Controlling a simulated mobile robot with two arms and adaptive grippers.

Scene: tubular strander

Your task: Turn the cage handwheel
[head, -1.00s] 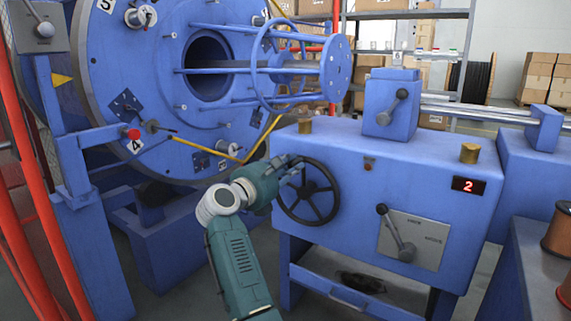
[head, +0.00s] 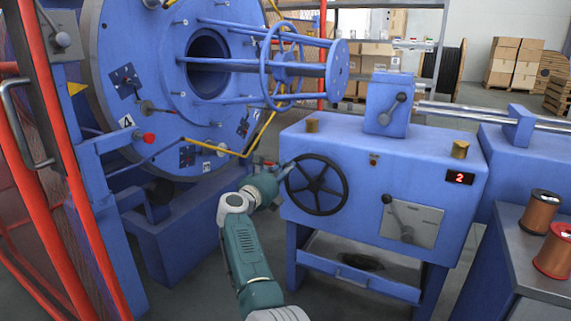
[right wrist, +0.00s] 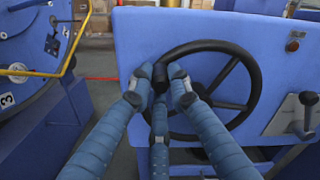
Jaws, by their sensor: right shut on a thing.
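The black five-spoke cage handwheel (head: 316,186) is on the left part of the blue machine housing's front. It also fills the middle of the right wrist view (right wrist: 257,82). My right gripper (head: 287,172) is at the upper left of its rim. In the right wrist view its blue fingers (right wrist: 162,86) are closed at the left side of the rim, around a dark part that they partly hide. The big blue cage disc (head: 165,60), with numbered labels, stands at the left. My left gripper is not in view.
A lever plate (head: 412,222) and a red display reading 2 (head: 460,178) are right of the wheel. A yellow bent pipe (head: 228,152) runs left of the housing. Red guard frame (head: 78,190) stands at far left. Copper spools (head: 540,213) stand on a bench at right.

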